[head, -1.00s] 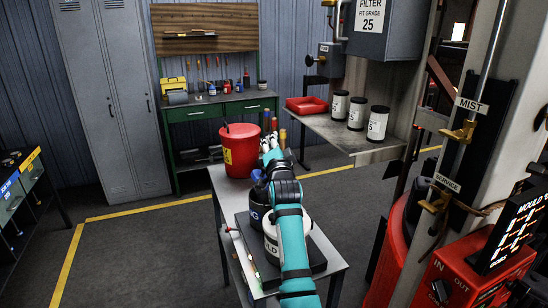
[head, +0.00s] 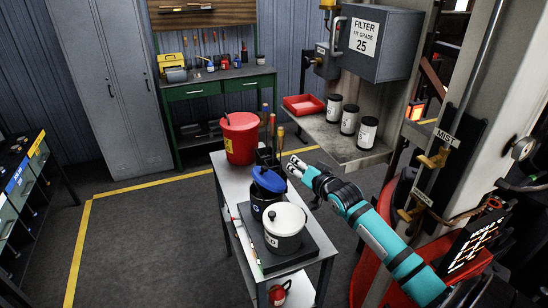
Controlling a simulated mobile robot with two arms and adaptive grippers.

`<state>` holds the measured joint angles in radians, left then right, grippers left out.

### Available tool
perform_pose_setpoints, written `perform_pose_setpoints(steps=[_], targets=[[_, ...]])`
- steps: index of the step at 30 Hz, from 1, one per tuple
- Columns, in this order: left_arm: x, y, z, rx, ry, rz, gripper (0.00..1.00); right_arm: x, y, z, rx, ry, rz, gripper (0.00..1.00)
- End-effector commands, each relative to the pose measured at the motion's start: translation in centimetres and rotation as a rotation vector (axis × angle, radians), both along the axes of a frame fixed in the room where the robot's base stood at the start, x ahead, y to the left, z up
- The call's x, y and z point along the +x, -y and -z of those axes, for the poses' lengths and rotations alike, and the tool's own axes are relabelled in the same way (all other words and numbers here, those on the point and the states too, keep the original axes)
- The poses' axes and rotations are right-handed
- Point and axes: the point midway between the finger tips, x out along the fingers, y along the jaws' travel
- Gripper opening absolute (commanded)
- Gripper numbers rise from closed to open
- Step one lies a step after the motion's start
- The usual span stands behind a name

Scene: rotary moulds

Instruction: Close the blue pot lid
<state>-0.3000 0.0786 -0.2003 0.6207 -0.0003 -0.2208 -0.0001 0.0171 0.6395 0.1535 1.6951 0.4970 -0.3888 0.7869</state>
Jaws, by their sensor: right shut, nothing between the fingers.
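The dark pot (head: 262,208) stands on the black base plate on the grey cart. Its blue lid (head: 269,180) lies over the pot's mouth and looks somewhat tilted; I cannot tell whether it sits flush all round. My right gripper (head: 293,164) reaches in from the right, shut and empty, just beyond and to the right of the blue lid. It looks apart from the lid, though any contact is too small to tell. My left gripper is out of view.
A white pot (head: 284,240) with its lid on stands in front of the dark pot. A red bucket (head: 240,147) and a holder with upright tool handles (head: 272,130) stand behind. A shelf with several canisters (head: 349,120) is to the right. Floor left of the cart is clear.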

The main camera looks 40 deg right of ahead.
Motion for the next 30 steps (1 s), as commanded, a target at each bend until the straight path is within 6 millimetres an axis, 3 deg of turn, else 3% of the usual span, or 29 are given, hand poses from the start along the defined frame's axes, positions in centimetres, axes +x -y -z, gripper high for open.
perform_pose_setpoints(steps=[11, 12, 16, 21, 30], targets=[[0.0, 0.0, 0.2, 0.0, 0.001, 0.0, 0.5, 6.9, 0.9, 1.0, 0.0, 0.006, 0.004, 0.0], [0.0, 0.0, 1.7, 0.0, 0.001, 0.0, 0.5, 7.5, 0.9, 1.8, -0.001, 0.008, 0.003, 0.0], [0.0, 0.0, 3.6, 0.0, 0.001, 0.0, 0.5, 9.3, 1.2, 2.2, -0.002, 0.007, 0.004, 0.0], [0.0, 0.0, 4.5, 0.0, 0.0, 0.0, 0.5, 9.5, -0.5, 4.1, 0.001, 0.004, 0.002, 0.0], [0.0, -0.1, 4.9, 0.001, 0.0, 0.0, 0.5, 9.7, -1.2, 4.7, -0.001, 0.004, 0.003, 0.0]])
